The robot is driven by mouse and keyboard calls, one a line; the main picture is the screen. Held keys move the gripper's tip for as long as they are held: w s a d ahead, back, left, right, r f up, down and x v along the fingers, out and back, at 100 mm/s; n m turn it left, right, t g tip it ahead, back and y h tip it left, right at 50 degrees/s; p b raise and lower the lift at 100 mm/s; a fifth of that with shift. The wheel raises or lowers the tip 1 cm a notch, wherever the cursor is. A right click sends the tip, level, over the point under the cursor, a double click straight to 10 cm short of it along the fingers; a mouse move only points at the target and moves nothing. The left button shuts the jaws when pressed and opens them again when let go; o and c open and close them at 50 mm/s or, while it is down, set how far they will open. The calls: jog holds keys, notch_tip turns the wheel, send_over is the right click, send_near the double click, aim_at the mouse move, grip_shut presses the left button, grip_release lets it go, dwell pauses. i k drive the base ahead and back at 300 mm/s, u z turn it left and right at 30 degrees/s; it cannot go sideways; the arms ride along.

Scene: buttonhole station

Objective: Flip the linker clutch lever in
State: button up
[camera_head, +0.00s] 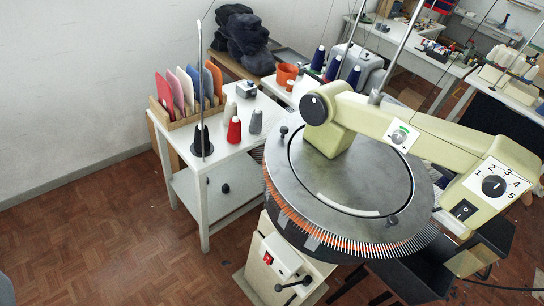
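The linker (444,125) is a pale green machine with a round grey dial (330,180) ringed by needles and orange points. Below the dial, on its cream pedestal, is a white box with a red switch (267,258). A black lever (294,284) with rounded ends sticks out below this box; it looks like the clutch lever, though no label shows. It slants slightly, and its in or out position cannot be told. A small black knob (283,132) stands at the dial's left edge. My gripper is not in view.
A white side table (216,150) stands left of the linker, with yarn cones, including a red one (234,130), and a rack of coloured panels (188,95). Black trays (425,272) hang at lower right. The wooden floor (120,240) at left is clear.

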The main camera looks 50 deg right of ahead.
aim_at(306, 281)
jog(key=k, duration=1.85)
jog(key=z, duration=0.6)
jog(key=i, duration=1)
